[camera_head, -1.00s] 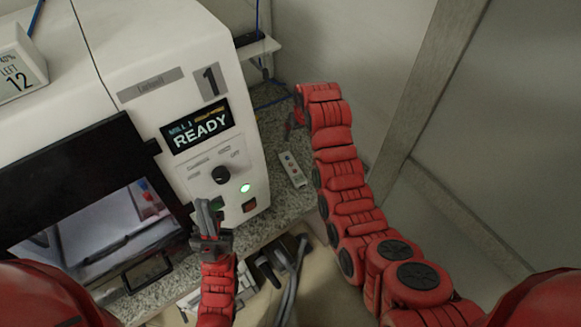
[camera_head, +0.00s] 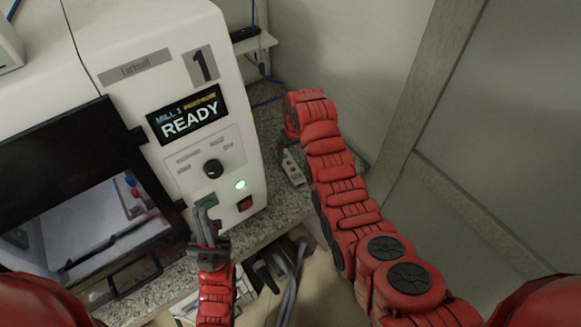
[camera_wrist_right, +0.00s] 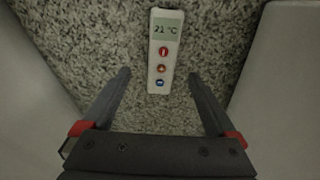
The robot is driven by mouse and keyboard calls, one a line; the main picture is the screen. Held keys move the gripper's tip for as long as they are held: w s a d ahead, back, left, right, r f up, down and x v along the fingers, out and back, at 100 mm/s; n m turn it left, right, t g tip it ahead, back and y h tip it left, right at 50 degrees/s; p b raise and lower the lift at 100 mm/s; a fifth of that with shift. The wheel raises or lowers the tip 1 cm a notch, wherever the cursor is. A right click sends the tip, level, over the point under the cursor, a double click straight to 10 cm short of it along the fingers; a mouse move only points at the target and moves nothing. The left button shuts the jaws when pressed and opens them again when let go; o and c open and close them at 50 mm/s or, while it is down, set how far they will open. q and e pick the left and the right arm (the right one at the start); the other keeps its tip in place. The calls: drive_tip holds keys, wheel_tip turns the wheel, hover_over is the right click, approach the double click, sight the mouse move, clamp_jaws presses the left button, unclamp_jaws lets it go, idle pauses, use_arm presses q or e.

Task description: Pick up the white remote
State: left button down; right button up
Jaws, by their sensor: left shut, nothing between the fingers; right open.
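The white remote (camera_head: 293,168) lies on the speckled counter to the right of the mill, partly hidden by my right arm in the head view. In the right wrist view the remote (camera_wrist_right: 164,56) shows a small screen reading 21 °C and three buttons. My right gripper (camera_wrist_right: 160,78) is open, its two fingers on either side of the remote's lower end in that picture, with nothing held. My left gripper (camera_head: 206,226) is shut and empty in front of the mill's lower right corner.
The white mill (camera_head: 160,60) with its READY display stands left of the remote. A wall (camera_head: 330,60) is close behind and to the right. A small shelf (camera_head: 255,42) with a dark item is at the back. Grey cables (camera_head: 287,268) hang below the counter edge.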

sight(290, 165)
drive_tip(key=shift+f, duration=0.4)
drive_tip(key=shift+w+a+f+p, duration=0.1)
drive_tip(key=shift+a+f+p, duration=0.05)
drive_tip(key=shift+f+p, duration=0.5)
drive_tip(key=shift+a+f+p, duration=0.15)
drive_tip(key=shift+f+p, duration=0.25)
drive_tip(key=shift+f, duration=0.3)
drive_tip(key=shift+w+f, duration=0.1)
drive_tip(key=shift+f, duration=0.3)
drive_tip(key=shift+w+a+f, duration=0.1)
drive_tip(key=shift+w+f, duration=0.05)
drive_tip(key=shift+f, duration=0.7)
clamp_jaws()
drive_tip(key=shift+r+b, duration=0.15)
drive_tip(key=shift+b, duration=0.15)
